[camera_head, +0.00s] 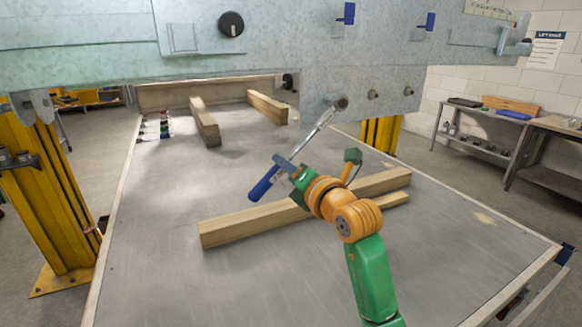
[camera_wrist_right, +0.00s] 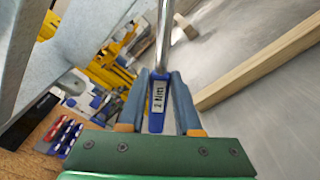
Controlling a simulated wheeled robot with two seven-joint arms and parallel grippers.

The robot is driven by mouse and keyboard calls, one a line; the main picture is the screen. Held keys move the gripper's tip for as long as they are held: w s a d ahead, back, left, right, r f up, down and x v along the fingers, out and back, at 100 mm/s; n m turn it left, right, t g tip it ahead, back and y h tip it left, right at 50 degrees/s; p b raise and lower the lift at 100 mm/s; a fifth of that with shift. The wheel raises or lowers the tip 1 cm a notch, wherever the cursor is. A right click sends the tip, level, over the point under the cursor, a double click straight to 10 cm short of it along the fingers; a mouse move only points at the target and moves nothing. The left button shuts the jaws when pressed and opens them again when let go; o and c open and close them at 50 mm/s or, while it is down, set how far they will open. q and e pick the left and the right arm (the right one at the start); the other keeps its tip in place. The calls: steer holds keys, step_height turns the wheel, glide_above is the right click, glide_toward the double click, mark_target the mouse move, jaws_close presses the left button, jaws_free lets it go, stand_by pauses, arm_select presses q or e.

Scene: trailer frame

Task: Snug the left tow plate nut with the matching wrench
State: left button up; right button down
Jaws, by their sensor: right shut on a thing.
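A wrench with a blue handle (camera_head: 263,185) and a bright metal shaft (camera_head: 318,126) is in my right gripper (camera_head: 287,166). The gripper is shut on it near the handle. The wrench slants up to the right, and its head overlaps the leftmost nut (camera_head: 342,103) on the grey tow plate (camera_head: 325,88); I cannot tell whether it is seated. In the right wrist view the two fingers (camera_wrist_right: 160,88) flank the blue handle with its white label (camera_wrist_right: 158,95); the wrench head is outside that view. My left gripper is not in view.
Two more studs or nuts (camera_head: 373,94) sit to the right on the plate. A wooden beam (camera_head: 240,228) lies on the metal table (camera_head: 150,270) below my right arm. Two more beams (camera_head: 205,124) lie farther back. A yellow stand (camera_head: 55,190) is at left.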

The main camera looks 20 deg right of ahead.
steer(key=shift+a+r+m, duration=0.4)
steer(key=shift+a+r, duration=0.05)
steer(key=shift+r, duration=0.15)
steer(key=shift+a+r+m, duration=0.35)
steer(key=shift+r+m, duration=0.1)
steer(key=shift+r, duration=0.15)
steer(key=shift+a+r+m, duration=0.35)
steer(key=shift+r+m, duration=0.1)
steer(key=shift+r, duration=0.1)
